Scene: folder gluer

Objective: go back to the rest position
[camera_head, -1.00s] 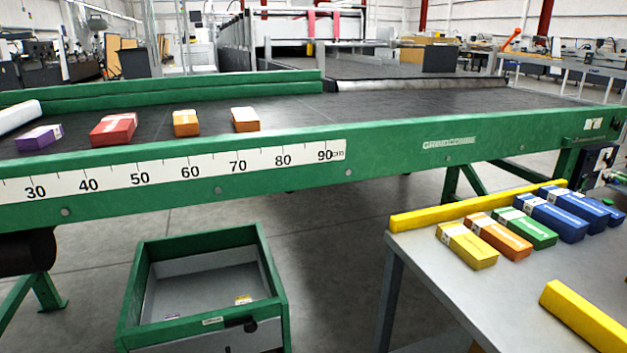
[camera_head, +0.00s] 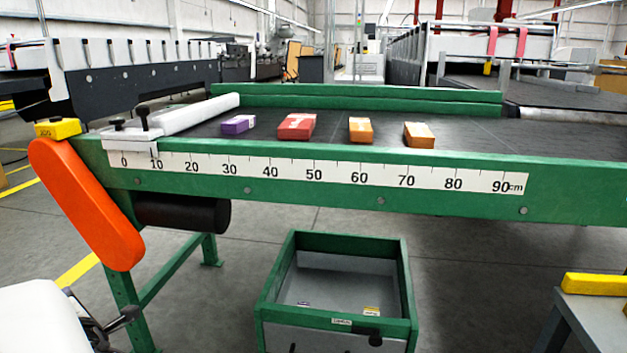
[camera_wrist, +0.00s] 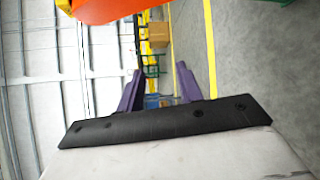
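My gripper (camera_wrist: 158,88) shows in the wrist view as two purple fingers standing apart. Nothing is between them except the distant floor and background. In the head view, a white part of my arm (camera_head: 38,318) is at the lower left corner, and the dark shape beside it is too unclear to read as fingers. The gripper is away from the cartons on the belt.
The green conveyor (camera_head: 330,186) carries a purple carton (camera_head: 238,124), a red carton (camera_head: 297,126) and two orange ones (camera_head: 361,130). An orange guard (camera_head: 85,205) stands near my arm. A green-rimmed bin (camera_head: 408,290) is below; a table (camera_head: 600,318) is right.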

